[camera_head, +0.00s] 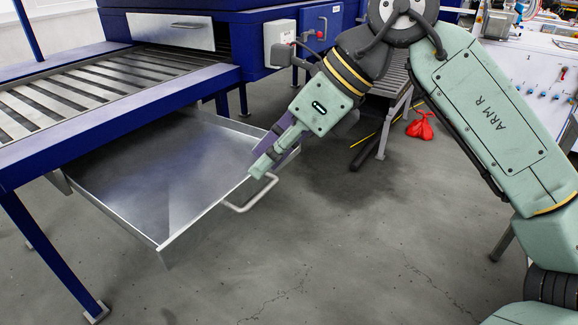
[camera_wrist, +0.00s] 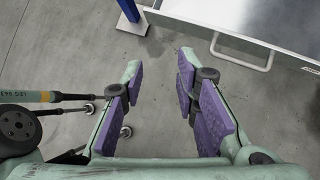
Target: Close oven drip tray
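The oven drip tray (camera_head: 165,170) is a shallow grey metal tray, pulled out below the slatted conveyor in the head view. Its bent handle (camera_head: 250,194) sticks out from its front edge; it also shows at the upper right of the wrist view (camera_wrist: 243,58). My gripper (camera_head: 270,163) is at the tray's front right corner in the head view, close to the handle. In the wrist view my gripper (camera_wrist: 160,70) has its two purple-padded fingers apart, with only floor between them. The handle lies to the right of the fingers, outside them.
The blue oven (camera_head: 250,35) and its slatted conveyor (camera_head: 90,90) stand over the tray. A blue leg (camera_head: 50,260) stands at front left. A red bag (camera_head: 420,126) lies on the floor behind my arm. The floor in front of the tray is clear.

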